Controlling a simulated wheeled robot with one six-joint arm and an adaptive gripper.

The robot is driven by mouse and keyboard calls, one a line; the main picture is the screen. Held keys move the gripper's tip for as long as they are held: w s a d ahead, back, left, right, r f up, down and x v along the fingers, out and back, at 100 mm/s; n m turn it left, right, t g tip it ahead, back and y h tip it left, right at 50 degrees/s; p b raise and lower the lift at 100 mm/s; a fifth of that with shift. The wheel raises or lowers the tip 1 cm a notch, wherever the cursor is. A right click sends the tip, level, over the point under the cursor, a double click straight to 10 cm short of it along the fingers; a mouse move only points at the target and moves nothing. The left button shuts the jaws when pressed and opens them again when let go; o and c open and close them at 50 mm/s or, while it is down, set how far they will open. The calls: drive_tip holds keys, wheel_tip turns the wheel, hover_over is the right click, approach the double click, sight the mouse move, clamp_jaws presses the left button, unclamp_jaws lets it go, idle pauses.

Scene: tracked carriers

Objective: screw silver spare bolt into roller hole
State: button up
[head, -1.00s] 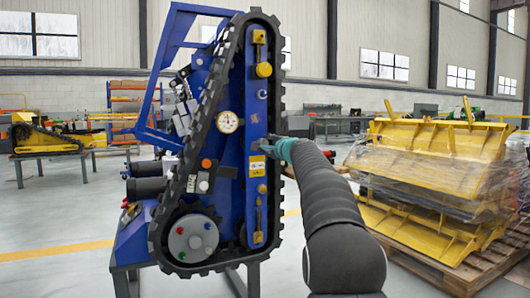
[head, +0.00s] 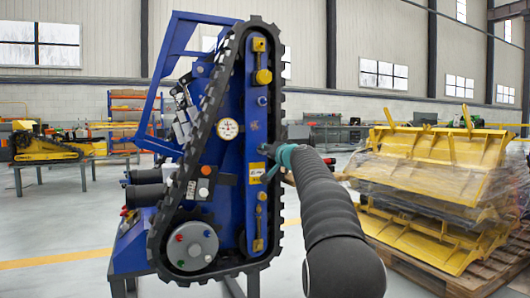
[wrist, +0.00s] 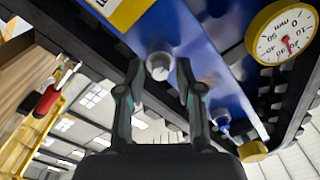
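A silver bolt head (wrist: 158,64) stands out from the blue side panel (wrist: 205,55) in the wrist view. My gripper (wrist: 157,88) is open, with one finger on each side of the bolt; a gap shows on both sides and I see no contact. In the head view my gripper (head: 272,152) is at the middle of the panel (head: 259,125) and hides most of what is there. The grey roller disc (head: 190,257) is at the lower left of the track, with red, green and blue bolts on its face. Its hole is too small to make out.
A black track (head: 203,135) loops round the panel. A dial gauge shows in the head view (head: 228,129) and the wrist view (wrist: 287,33). Wrapped yellow parts (head: 425,170) sit on a pallet at the right. A yellow machine (head: 48,149) stands far left.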

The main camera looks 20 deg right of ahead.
drive_tip(key=n, duration=0.8)
drive_tip(key=shift+c, duration=0.2)
clamp_jaws()
drive_tip(key=shift+m+p, duration=1)
drive_tip(key=shift+m, duration=3.9)
